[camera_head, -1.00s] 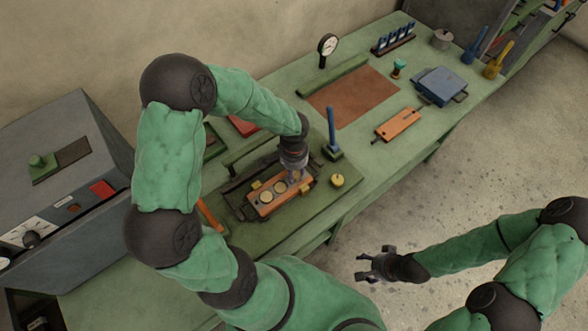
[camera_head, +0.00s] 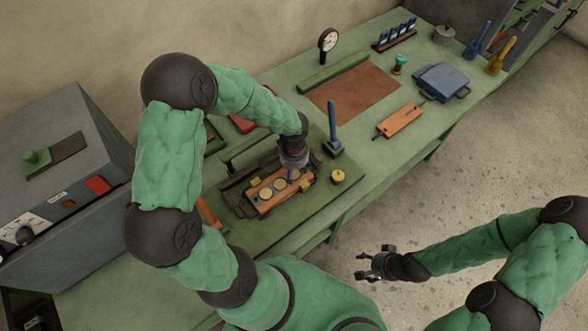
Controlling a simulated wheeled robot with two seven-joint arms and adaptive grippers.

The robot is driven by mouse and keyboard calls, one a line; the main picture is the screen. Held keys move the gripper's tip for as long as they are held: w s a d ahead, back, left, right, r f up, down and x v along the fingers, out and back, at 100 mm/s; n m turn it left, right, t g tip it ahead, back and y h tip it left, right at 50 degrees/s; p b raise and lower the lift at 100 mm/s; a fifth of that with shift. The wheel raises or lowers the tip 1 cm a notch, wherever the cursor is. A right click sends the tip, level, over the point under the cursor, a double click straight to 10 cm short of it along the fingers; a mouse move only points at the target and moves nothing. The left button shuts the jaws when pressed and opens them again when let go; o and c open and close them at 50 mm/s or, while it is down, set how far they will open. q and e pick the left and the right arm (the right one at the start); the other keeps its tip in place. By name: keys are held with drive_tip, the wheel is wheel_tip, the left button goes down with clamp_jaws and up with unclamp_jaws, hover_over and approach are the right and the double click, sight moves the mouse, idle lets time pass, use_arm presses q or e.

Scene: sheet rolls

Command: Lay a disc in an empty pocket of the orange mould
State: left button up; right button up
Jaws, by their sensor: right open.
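The orange mould (camera_head: 262,206) lies on the dark green board on the bench, in the middle of the head view. A row of pale yellow discs shows in it: one at the near left end (camera_head: 266,194), one in the middle (camera_head: 279,184) and one at the far right end (camera_head: 294,174), partly under the gripper. My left gripper (camera_head: 300,174) points down just over the mould's right end. Its fingers are small and partly hidden, so I cannot tell whether they are open or whether they touch the disc. My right gripper (camera_head: 368,264) is open and empty, above the floor.
A blue upright post (camera_head: 333,128) and a yellow knob (camera_head: 338,177) stand close right of the mould. Further back are a brown mat (camera_head: 355,95), an orange plate (camera_head: 400,121), a blue box (camera_head: 441,82) and a dial gauge (camera_head: 327,45). A grey machine (camera_head: 65,180) stands left.

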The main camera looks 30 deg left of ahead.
use_arm(q)
drive_tip(key=shift+s, duration=0.15)
wheel_tip(320, 180, up, 12)
idle(0.7)
idle(0.8)
